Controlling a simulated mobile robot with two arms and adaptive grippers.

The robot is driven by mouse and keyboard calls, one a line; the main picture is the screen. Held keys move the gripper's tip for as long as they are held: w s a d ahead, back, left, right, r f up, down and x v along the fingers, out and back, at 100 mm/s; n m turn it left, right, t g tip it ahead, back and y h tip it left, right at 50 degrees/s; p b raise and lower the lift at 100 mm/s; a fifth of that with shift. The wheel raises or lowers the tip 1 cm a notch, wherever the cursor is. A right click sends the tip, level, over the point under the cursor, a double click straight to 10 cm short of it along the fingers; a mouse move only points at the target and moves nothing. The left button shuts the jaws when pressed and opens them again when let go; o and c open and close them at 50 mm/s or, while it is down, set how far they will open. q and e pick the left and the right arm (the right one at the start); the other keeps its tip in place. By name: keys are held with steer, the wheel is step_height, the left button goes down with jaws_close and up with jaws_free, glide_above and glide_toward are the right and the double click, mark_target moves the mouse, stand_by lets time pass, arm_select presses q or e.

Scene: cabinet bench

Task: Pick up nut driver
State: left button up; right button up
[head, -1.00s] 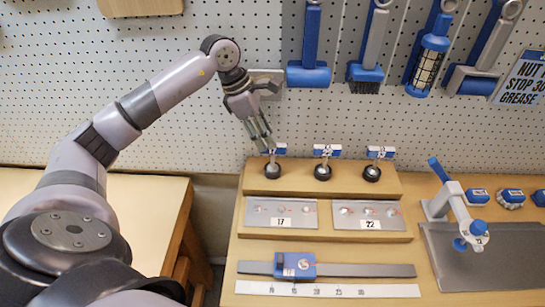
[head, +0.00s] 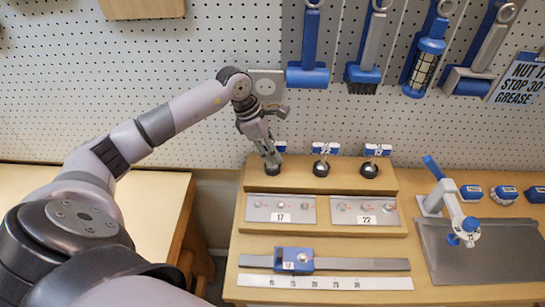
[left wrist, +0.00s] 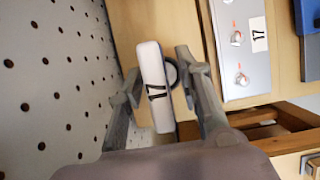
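Three nut drivers with blue-and-white labelled handles stand in a row on a raised wooden block (head: 225,175). The left nut driver (head: 280,147) is partly hidden by my left gripper (head: 268,155); the middle nut driver (head: 324,150) and right nut driver (head: 375,152) stand clear. The fingers are apart, one on each side of the handle, with a small gap visible on the right side. The right gripper does not show.
In front of the drivers are a metal plate marked 17 (head: 258,209) and one marked 22 (head: 345,211). A blue sliding gauge (head: 345,263) lies nearer. A clamp-like tool (head: 452,205) stands right. A pegboard with hanging tools (head: 308,75) rises close behind.

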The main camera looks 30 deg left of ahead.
arm_select(q)
jaws_close()
steer(key=shift+w+r, duration=0.1)
steer(key=shift+r, duration=0.1)
stand_by(0.5)
steer(key=shift+r+b, duration=0.3)
steer(key=shift+w+b+v, duration=0.2)
steer(key=shift+b+v, duration=0.7)
steer(key=shift+v, duration=0.3)
steer(key=s+a+b, duration=0.8)
steer(key=s+a, duration=0.1)
steer(key=a, duration=0.5)
steer(key=shift+s+a+r, duration=0.2)
steer(key=shift+s+a, duration=0.05)
steer(key=shift+a, duration=0.05)
